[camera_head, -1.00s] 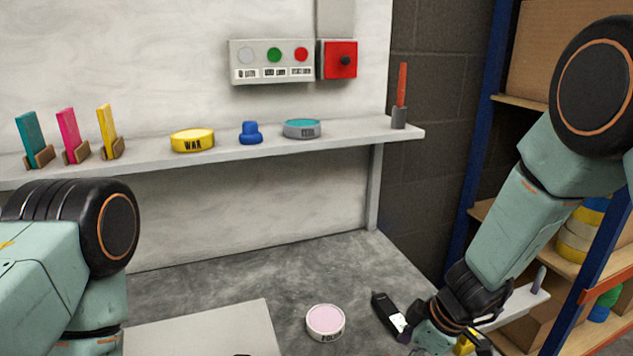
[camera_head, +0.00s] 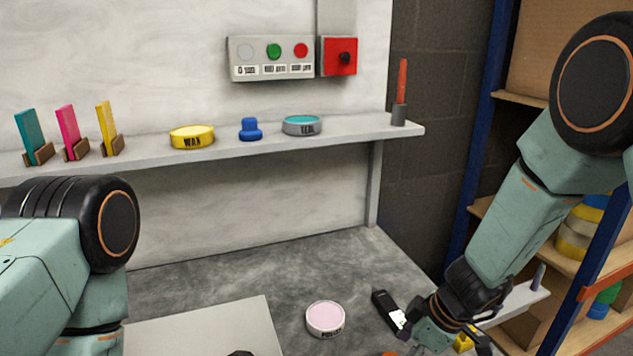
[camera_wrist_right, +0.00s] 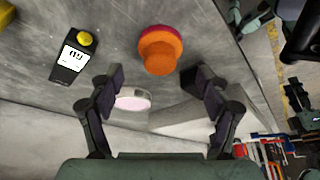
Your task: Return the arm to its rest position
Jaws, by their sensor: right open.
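My right gripper (camera_wrist_right: 155,82) is open, its two fingers apart with nothing held between them in the right wrist view. My right arm enters the head view from the right, and its gripper is partly cut off at the bottom edge. An orange and red round object (camera_wrist_right: 160,50) stands on the grey bench beyond the fingertips. Only its orange edge (camera_head: 390,354) shows in the head view. My left arm is at the left of the head view, and its gripper is not visible there.
A black meter (camera_head: 389,309) and a pink-topped polish tin (camera_head: 325,318) lie on the bench. The shelf (camera_head: 345,129) holds a yellow wax tin (camera_head: 192,137), a blue knob (camera_head: 250,130) and a teal-topped tin (camera_head: 302,126). A storage rack (camera_head: 465,190) stands right.

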